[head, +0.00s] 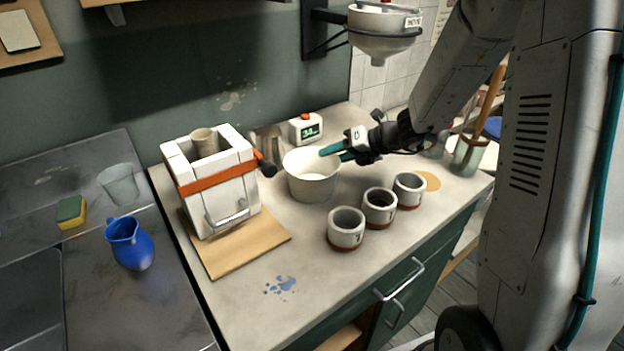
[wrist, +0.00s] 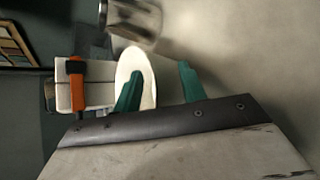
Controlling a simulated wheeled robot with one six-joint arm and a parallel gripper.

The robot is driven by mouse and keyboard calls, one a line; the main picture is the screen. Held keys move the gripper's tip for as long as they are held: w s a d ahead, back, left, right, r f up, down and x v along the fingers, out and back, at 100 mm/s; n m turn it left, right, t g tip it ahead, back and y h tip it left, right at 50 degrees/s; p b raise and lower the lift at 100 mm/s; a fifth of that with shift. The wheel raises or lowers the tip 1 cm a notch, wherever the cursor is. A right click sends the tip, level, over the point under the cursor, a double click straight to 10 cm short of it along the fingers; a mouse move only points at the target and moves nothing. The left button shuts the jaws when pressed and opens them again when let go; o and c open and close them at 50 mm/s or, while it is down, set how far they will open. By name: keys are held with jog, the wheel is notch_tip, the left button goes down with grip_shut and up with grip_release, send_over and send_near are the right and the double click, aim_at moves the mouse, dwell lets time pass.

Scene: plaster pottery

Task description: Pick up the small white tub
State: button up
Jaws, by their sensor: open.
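The small white tub (head: 313,187) stands upright on the grey worktop, right of the white block mould. It is round and open at the top. My gripper (head: 334,152) comes in from the right, its two teal fingers over the tub's right rim. In the wrist view the tub (wrist: 148,72) shows as a pale oval, partly hidden by one finger. The other finger of my gripper (wrist: 160,70) lies just outside the oval, with a gap between the fingers. The jaws are open and empty; I cannot tell whether a finger touches the rim.
The strapped white mould (head: 217,185) stands left on a wooden board (head: 250,245). A metal jug (head: 267,145) and a small timer (head: 306,128) are behind the tub. Three grey cups (head: 346,229) stand in front, to the right. A hopper (head: 384,35) hangs above.

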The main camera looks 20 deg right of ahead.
jog(key=shift+x, duration=1)
jog(key=shift+c, duration=0.3)
grip_shut()
jog(key=shift+r, duration=0.2)
jog(key=shift+r, duration=4.8)
